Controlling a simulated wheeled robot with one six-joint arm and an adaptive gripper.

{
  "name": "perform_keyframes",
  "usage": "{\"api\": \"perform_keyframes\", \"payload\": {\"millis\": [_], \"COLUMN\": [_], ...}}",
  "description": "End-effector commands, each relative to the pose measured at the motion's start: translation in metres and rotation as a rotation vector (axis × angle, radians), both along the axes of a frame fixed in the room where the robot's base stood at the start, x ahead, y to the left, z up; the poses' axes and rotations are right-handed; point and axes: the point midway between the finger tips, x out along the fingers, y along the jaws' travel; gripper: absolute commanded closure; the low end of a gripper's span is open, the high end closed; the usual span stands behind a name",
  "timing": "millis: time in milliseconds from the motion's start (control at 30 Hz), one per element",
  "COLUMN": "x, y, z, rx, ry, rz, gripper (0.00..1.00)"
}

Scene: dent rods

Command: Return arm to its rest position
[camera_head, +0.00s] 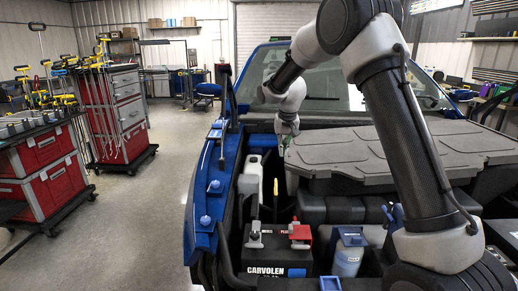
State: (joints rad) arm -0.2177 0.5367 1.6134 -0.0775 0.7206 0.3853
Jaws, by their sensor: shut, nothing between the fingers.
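My arm rises at the right, bends over the open engine bay and comes down to my gripper (283,143). The gripper points down, small in the picture, beside the left edge of the grey engine cover (395,150). It is shut and holds nothing that I can see. Its fingertips are partly hard to make out against the cover and the dark bay. The arm is stretched out, away from my body.
A blue vehicle (207,190) with an open engine bay surrounds the arm. A black battery (275,255), a white reservoir (251,177) and a blue-capped bottle (348,258) sit inside. Red tool carts (45,150) stand left on clear floor (140,220).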

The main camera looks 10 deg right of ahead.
Motion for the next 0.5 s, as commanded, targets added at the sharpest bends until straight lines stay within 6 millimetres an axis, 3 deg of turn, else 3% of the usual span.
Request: {"api": "perform_keyframes", "payload": {"millis": [100,167,500], "x": [-0.034,-0.061,-0.219], "y": [-0.007,-0.012,-0.063], "z": [-0.026,-0.029,0.036], "rx": [-0.030,-0.044,-0.059], "ry": [0.097,0.145,0.239], "rz": [0.055,0.090,0.200], "gripper": [1.00,1.00,1.00]}}
